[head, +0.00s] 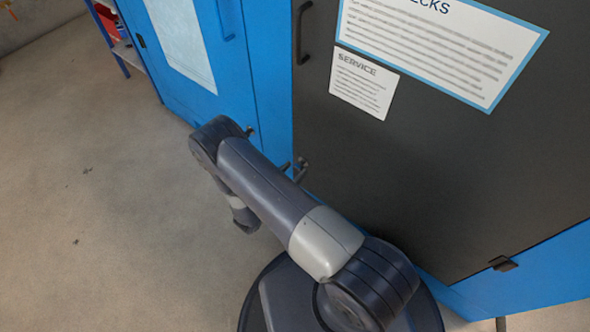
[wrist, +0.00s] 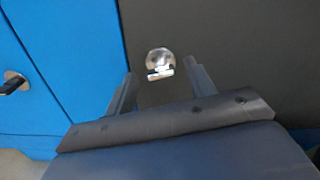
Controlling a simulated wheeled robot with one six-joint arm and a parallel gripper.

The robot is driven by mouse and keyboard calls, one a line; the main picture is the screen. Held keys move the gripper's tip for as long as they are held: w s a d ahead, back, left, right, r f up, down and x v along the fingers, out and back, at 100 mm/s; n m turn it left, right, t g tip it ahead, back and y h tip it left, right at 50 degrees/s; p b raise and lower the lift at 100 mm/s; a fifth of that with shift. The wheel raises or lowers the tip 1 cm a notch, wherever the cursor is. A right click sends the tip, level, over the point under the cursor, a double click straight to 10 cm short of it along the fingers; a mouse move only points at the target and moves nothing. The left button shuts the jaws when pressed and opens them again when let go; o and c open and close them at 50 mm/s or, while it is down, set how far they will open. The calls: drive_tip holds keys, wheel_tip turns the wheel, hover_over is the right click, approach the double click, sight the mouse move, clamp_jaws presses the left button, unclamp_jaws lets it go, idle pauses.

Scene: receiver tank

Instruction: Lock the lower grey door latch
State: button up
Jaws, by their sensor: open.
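The lower grey door latch (wrist: 160,62) shows in the wrist view as a shiny round plate with a short, bright piece lying roughly crosswise at its lower edge. It sits on the dark grey door (wrist: 230,40), near its left edge. My gripper (wrist: 162,82) is open and empty, with one finger on each side of the latch in the picture. The fingers look apart from the latch; I cannot tell the exact gap. In the head view my arm hides most of the gripper, and I cannot make out the latch clearly. The dark grey door (head: 440,170) looks closed.
A blue door (wrist: 50,50) stands left of the grey one, with its own dark-handled latch (wrist: 14,83). The grey door has a black pull handle (head: 301,35), a service sheet (head: 363,82) and a hinge (head: 503,264). The concrete floor (head: 90,210) at left is open.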

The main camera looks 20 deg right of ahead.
drive_tip(key=shift+w+d, duration=0.4)
drive_tip(key=shift+d, duration=0.2)
drive_tip(key=shift+c, duration=0.3)
